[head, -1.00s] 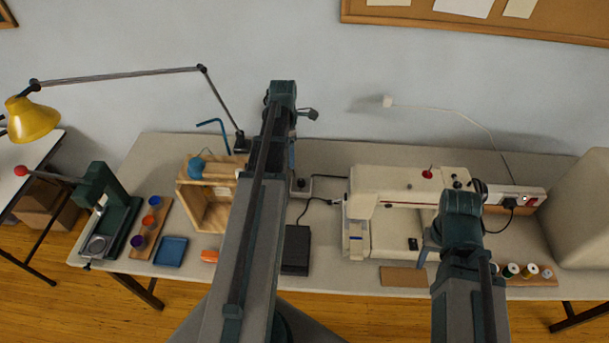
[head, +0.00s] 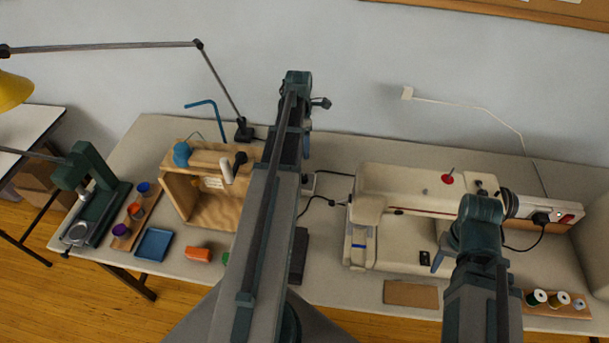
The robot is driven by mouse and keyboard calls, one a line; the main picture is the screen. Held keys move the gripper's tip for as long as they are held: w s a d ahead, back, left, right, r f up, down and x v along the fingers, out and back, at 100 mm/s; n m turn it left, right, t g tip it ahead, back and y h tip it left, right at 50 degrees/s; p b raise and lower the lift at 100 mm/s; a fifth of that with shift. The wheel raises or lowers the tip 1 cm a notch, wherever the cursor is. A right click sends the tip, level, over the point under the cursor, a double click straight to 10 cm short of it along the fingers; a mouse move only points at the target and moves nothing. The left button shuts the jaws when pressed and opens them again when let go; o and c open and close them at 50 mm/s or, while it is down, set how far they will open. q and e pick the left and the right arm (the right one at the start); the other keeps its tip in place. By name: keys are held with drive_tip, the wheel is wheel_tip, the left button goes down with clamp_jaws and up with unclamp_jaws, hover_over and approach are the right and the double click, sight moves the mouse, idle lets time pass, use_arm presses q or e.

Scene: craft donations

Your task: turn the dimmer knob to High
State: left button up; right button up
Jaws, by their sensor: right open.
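My right gripper (head: 438,262) is open, pointing down over the front of the sewing machine, well to the right of the pale box. Nothing shows in its fingers.
A cream sewing machine (head: 400,182) fills the right middle. A wooden box (head: 225,212) stands left of my left arm, with a blue tray (head: 154,245) and green press (head: 93,170) further left. A black pedal (head: 299,255) and cables lie between. A power strip (head: 556,213) is at right.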

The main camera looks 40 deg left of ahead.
sight(302, 177)
use_arm(q)
drive_tip(key=f+b, duration=1.3)
drive_tip(key=shift+s+d+f+b, duration=0.25)
drive_tip(key=shift+d+f+b, duration=0.1)
drive_tip(key=shift+f+b, duration=0.05)
use_arm(e)
wheel_tip(302, 177, down, 14)
drive_tip(key=shift+r, duration=0.1)
use_arm(q)
clamp_jaws()
